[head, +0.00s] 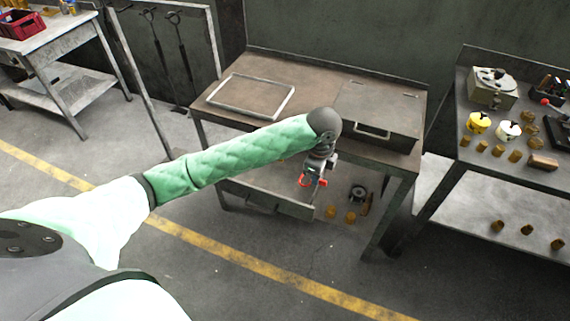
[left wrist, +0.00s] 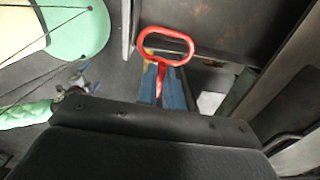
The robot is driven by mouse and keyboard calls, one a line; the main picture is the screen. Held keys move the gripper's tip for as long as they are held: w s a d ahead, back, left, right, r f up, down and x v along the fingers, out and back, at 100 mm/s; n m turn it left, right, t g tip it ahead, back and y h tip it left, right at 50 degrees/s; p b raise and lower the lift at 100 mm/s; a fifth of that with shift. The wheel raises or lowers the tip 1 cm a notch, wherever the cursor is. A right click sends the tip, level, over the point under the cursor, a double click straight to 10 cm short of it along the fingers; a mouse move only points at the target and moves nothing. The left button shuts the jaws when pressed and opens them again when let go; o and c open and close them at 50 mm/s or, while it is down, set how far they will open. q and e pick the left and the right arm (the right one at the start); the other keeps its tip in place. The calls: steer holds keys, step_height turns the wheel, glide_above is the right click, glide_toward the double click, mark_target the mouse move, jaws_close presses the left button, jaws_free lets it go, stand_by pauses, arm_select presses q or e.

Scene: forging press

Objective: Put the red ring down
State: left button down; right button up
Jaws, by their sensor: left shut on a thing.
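My left gripper (head: 314,180) is shut on the red ring (head: 305,181), in front of the brown workbench. In the left wrist view the ring (left wrist: 163,62) is an oval loop on a short stem. The stem sits between the blue fingertips (left wrist: 164,88), and the loop points away from the hand. The ring is held in the air near the drawer's right end; the exact gap to the drawer is unclear. My right gripper is not in view.
The brown workbench (head: 315,97) carries a metal frame (head: 220,104) and a flat lidded box (head: 376,113). A drawer (head: 268,199) sticks out below. Brass pieces (head: 350,216) and a dark round part (head: 358,192) lie low behind the gripper. A cluttered table (head: 475,158) stands right.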

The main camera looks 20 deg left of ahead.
arm_select(q)
steer(key=m, duration=0.1)
steer(key=d+m, duration=0.1)
steer(key=m, duration=0.1)
steer(key=shift+d+f, duration=0.15)
steer(key=shift+f, duration=0.05)
steer(key=shift+m, duration=0.3)
steer(key=shift+w+a+f, duration=0.2)
steer(key=shift+a, duration=0.05)
steer(key=w+a+f+p, duration=0.2)
steer(key=w+a, duration=0.1)
steer(key=a, duration=0.1)
steer(key=p, duration=0.2)
glide_above(297, 181)
step_height(297, 181, down, 4)
steer(key=shift+w+f, duration=0.1)
steer(key=shift+f, duration=0.15)
steer(key=shift+f+p, duration=0.7)
steer(key=shift+f, duration=1.35)
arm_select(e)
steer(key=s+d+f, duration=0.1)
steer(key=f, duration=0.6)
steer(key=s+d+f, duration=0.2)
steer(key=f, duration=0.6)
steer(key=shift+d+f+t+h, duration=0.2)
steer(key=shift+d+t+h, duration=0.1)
arm_select(q)
steer(key=shift+f, duration=0.15)
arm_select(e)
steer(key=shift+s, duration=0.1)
